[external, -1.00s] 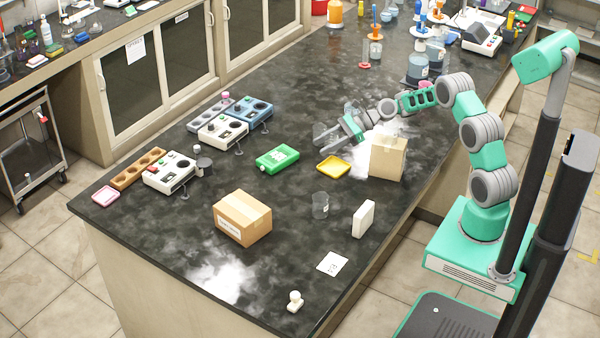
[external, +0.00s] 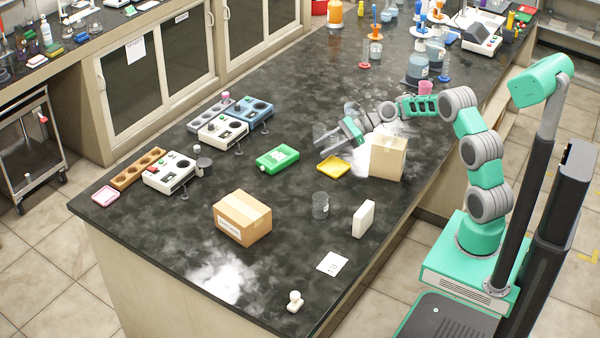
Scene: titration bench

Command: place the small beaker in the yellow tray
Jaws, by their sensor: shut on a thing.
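My gripper (external: 345,131) is over the bench, just behind the yellow tray. It is shut on a clear glass beaker (external: 323,138), which shows at the left of the fingers. The fingers partly hide it, and I cannot tell how far it is above the bench. The yellow tray (external: 333,167) lies flat on the dark bench in front of the gripper and looks empty. A second clear beaker (external: 320,205) stands upright on the bench, nearer the camera than the tray. I cannot tell for sure which beaker is smaller.
A tan box (external: 388,158) stands right of the tray, close to my arm. A green bottle (external: 277,159) lies left of it. A cardboard box (external: 242,218) and a white block (external: 363,218) stand nearer the camera. Bench is clear between tray and standing beaker.

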